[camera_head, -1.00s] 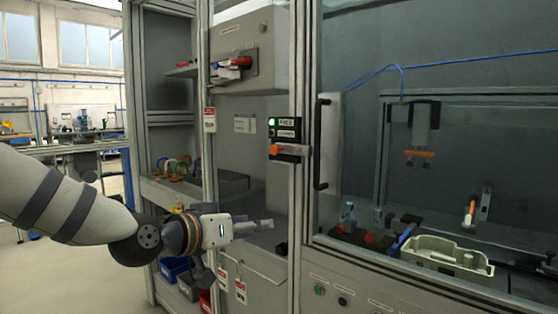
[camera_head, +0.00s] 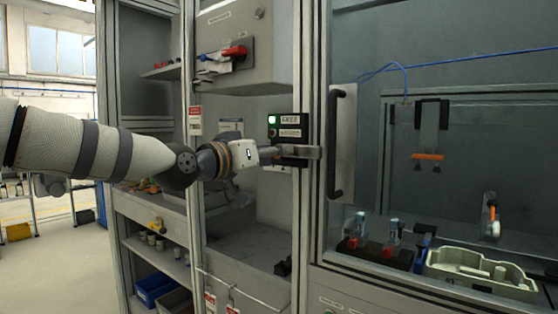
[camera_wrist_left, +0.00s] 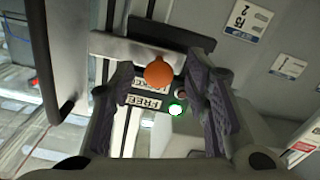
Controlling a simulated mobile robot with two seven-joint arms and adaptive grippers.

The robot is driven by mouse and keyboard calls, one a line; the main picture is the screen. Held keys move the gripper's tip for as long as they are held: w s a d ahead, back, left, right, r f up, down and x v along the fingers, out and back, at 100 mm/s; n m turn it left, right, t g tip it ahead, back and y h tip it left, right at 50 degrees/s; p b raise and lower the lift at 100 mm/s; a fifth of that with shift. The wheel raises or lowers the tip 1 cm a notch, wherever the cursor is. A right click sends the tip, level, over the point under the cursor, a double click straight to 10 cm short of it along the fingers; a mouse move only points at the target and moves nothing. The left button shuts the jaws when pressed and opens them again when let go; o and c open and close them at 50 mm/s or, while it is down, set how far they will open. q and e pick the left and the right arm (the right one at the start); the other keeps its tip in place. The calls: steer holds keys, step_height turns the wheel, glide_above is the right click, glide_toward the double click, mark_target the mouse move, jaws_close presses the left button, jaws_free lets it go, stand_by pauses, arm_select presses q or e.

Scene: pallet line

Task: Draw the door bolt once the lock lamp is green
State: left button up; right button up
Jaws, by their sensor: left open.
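The lock box (camera_head: 291,123) is a black unit on the post left of the clear door (camera_head: 440,60). Its green lamp (camera_head: 272,119) is lit, and the lit lamp (camera_wrist_left: 175,109) also shows in the left wrist view beside a FREE label. The bolt (camera_head: 313,152) is a grey bar low on the lock box. Its orange knob (camera_wrist_left: 158,73) shows in the left wrist view but is hidden by my gripper in the head view. My left gripper (camera_head: 274,153) is open at the bolt, its fingers on either side of the knob; I cannot tell whether they touch it.
A black door handle (camera_head: 337,145) stands upright just right of the bolt. A grey box with a red rotary switch (camera_head: 235,52) is above my left gripper. Behind the door are a pale casting (camera_head: 480,270) and a hanging tool with an orange bar (camera_head: 428,157).

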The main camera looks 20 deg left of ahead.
arm_select(q)
steer(key=shift+x, duration=0.9)
steer(key=shift+r, duration=0.2)
